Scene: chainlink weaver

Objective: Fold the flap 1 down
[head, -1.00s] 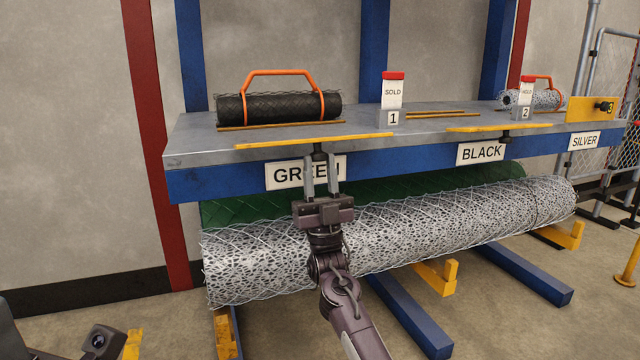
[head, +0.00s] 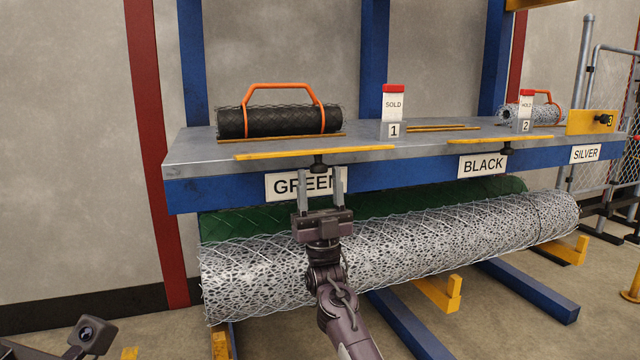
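Flap 1 is the long yellow flap (head: 314,152) at the front edge of the shelf, above the GREEN sign. It lies about level and shows nearly edge-on, with a dark knob (head: 319,162) under its middle. My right gripper (head: 320,174) is just below the knob, pointing up, its two grey fingers apart on either side of the knob's line. Whether they touch it, I cannot tell. The fingers hide part of the GREEN sign (head: 285,186). My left gripper is out of view; only a dark part of my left arm shows at the lower left.
Another yellow flap (head: 500,140) lies level above the BLACK sign; flap 3 (head: 590,122) stands upright. A black mesh roll (head: 275,121) and a SOLD block marked 1 (head: 394,110) sit on the shelf (head: 365,137). A large silver mesh roll (head: 400,240) lies below.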

